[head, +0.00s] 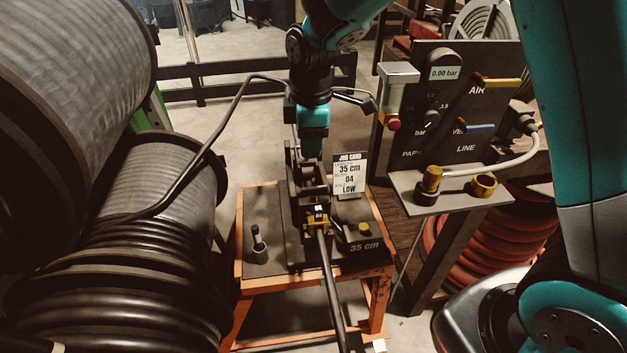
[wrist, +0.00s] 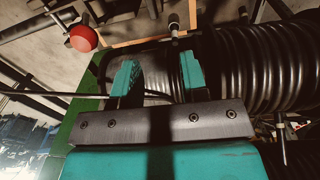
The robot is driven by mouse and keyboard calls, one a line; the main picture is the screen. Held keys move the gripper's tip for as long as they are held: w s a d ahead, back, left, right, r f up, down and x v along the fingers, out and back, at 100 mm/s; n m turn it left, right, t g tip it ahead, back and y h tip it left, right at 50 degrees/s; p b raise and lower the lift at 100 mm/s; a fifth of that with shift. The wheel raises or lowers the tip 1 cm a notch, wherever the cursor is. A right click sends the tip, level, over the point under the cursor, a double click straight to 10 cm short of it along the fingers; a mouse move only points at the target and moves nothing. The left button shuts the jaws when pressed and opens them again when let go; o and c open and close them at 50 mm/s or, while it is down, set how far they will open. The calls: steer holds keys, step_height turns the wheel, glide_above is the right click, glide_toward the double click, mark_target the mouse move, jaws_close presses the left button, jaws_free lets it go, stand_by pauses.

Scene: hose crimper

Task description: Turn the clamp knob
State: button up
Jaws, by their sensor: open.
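My gripper (head: 312,150) hangs above the back of the dark crimper (head: 309,182) on the orange bench. In the wrist view its two teal fingers (wrist: 158,78) are apart, with nothing held between them. A dark upright knob (head: 258,242) stands on the bench left of the crimper, apart from my gripper. A small yellow knob (head: 364,230) sits on a block to the right. I cannot tell which is the clamp knob. A black hose (head: 332,295) runs from the yellow die (head: 318,219) toward the front. A red ball (wrist: 84,38) shows in the wrist view.
Large hose reels (head: 160,240) fill the left. A job card (head: 349,175) stands right of the crimper. An air panel (head: 450,105) with a shelf (head: 455,190) blocks the right. A black hose (head: 190,170) arches behind the bench's left side.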

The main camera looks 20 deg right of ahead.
mark_target(312, 187)
steer(key=shift+n+g, duration=0.3)
steer(key=f, duration=0.4)
steer(key=w+f, duration=0.1)
steer(key=f, duration=0.4)
steer(key=d+f, duration=0.1)
steer(key=f, duration=0.4)
steer(key=shift+w+p, duration=0.35)
steer(key=shift+w, duration=0.05)
jaws_close()
